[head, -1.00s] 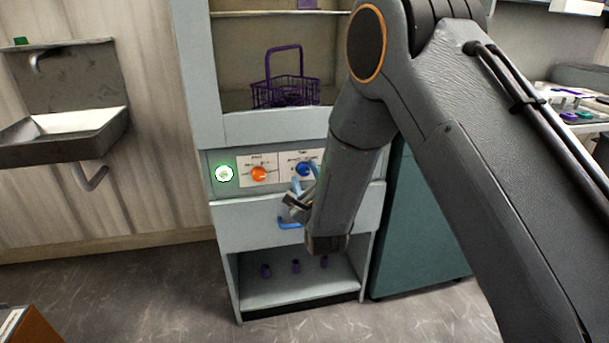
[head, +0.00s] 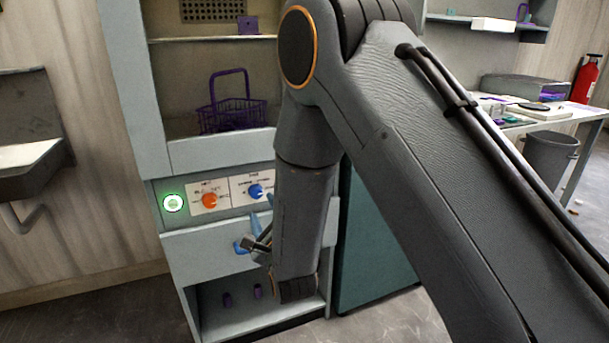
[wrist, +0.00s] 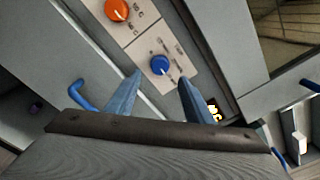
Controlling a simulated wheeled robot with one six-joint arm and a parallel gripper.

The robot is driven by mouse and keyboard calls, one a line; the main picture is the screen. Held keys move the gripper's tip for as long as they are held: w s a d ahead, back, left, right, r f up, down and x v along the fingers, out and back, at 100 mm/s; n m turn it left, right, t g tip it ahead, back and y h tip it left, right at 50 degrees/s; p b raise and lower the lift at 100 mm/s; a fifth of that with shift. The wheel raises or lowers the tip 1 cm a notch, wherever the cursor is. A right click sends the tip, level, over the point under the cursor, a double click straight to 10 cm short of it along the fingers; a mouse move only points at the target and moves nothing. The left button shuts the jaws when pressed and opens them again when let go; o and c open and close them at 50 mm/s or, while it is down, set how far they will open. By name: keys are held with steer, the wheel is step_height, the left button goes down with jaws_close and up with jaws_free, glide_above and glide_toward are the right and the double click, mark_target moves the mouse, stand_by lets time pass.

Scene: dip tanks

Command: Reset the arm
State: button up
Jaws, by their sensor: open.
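My gripper (wrist: 158,98) is open and empty in the wrist view, its two blue-grey fingers spread. The blue knob (wrist: 160,65) shows beyond and between the fingers, and the orange knob (wrist: 116,10) is up and to the left. I see no contact with either knob. In the head view my gripper (head: 262,222) is in front of the cabinet, just below the blue knob (head: 256,191) and right of the orange knob (head: 209,200). My forearm hides part of the gripper and the panel's right side. The arm is bent, with its forearm pointing down.
The cabinet's drawer front (head: 205,250) has a blue handle (head: 241,247) close to my gripper. A green-lit button (head: 173,203) is on the panel. A purple basket (head: 233,112) stands in the bay above. A sink (head: 30,155) is at left, a grey bin (head: 550,155) at right.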

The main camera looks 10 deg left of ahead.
steer(key=s+d+r+n+g+h+p, duration=0.15)
steer(key=d+n, duration=0.25)
steer(key=d, duration=0.4)
steer(key=s+d+r+n+g+h+p, duration=0.1)
steer(key=d+n+g+h+p, duration=0.2)
steer(key=d, duration=0.5)
steer(key=s+d+r+n+g+h+p, duration=0.2)
steer(key=d+n+g, duration=0.15)
steer(key=d, duration=0.45)
steer(key=s+d+r+n+g+h+p, duration=0.1)
steer(key=s+d+r+n+g+p, duration=0.1)
steer(key=s+d+n, duration=0.3)
steer(key=s+d+r+n+g+h+p, duration=0.1)
steer(key=s+d+r+n+g+p, duration=0.2)
steer(key=s+d, duration=0.9)
steer(key=s+r+n+g, duration=0.2)
steer(key=s, duration=0.6)
steer(key=shift+n+g, duration=0.3)
steer(key=shift+n, duration=0.05)
steer(key=shift+w, duration=0.1)
